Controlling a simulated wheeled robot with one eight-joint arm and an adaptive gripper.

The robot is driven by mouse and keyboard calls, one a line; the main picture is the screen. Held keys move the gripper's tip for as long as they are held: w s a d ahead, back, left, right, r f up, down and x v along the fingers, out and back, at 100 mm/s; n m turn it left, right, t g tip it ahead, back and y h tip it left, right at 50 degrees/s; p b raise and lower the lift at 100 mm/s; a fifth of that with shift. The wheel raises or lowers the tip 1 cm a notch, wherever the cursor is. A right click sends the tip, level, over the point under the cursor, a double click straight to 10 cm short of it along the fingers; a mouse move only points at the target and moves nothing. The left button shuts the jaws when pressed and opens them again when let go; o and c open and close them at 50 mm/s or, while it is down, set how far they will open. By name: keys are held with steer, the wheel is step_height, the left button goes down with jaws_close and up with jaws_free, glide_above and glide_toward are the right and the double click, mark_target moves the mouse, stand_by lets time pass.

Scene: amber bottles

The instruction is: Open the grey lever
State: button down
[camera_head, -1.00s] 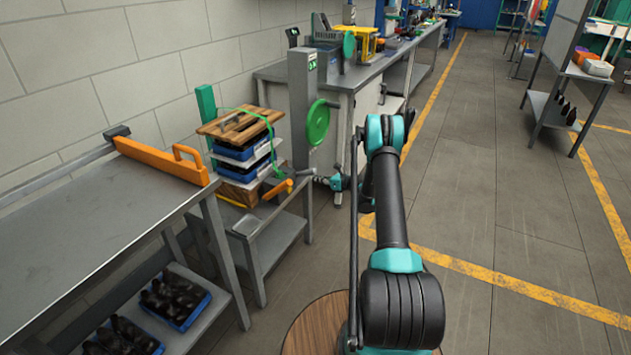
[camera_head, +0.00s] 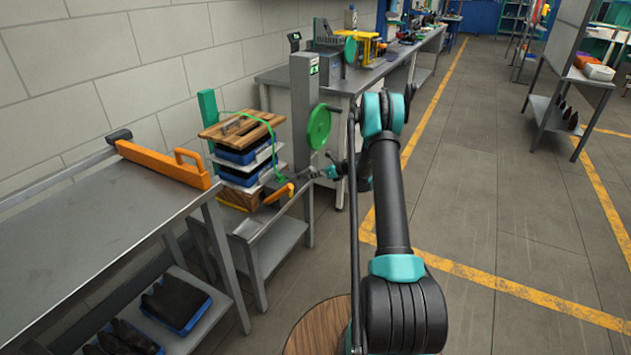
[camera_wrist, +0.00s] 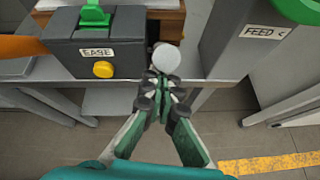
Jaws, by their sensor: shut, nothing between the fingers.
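A light grey round knob (camera_wrist: 167,57) shows in the wrist view, at the right side of a dark grey box (camera_wrist: 120,45) marked "EASE". It looks like the end of the grey lever; the rest of the lever is hidden. My gripper (camera_wrist: 166,88) is shut and empty, its fingertips just below the knob in the picture. I cannot tell whether they touch it. In the head view my gripper (camera_head: 318,173) is small, to the right of the stacked blue trays (camera_head: 243,158); the knob cannot be made out there.
The box has a yellow button (camera_wrist: 103,69) and a green part (camera_wrist: 94,14) on top. A grey post marked "FEED" (camera_wrist: 255,32) with a green wheel (camera_head: 319,127) stands to the right. An orange handle (camera_head: 279,194) projects nearby. A metal bench (camera_head: 95,230) stands left; floor is open right.

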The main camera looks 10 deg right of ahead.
steer(key=a+r+g+h, duration=0.1)
steer(key=w+a+r+g+h, duration=0.1)
steer(key=r, duration=0.1)
steer(key=w+a+r+g+h, duration=0.1)
steer(key=h, duration=0.1)
steer(key=shift+w+a+r, duration=0.25)
steer(key=shift+r, duration=0.05)
steer(key=shift+w+a+r, duration=0.3)
steer(key=shift+w+a, duration=0.1)
steer(key=shift+a, duration=0.15)
steer(key=shift+w+a+r, duration=0.3)
steer(key=shift+w+a, duration=0.1)
steer(key=shift+a, duration=0.1)
steer(key=shift+d, duration=0.1)
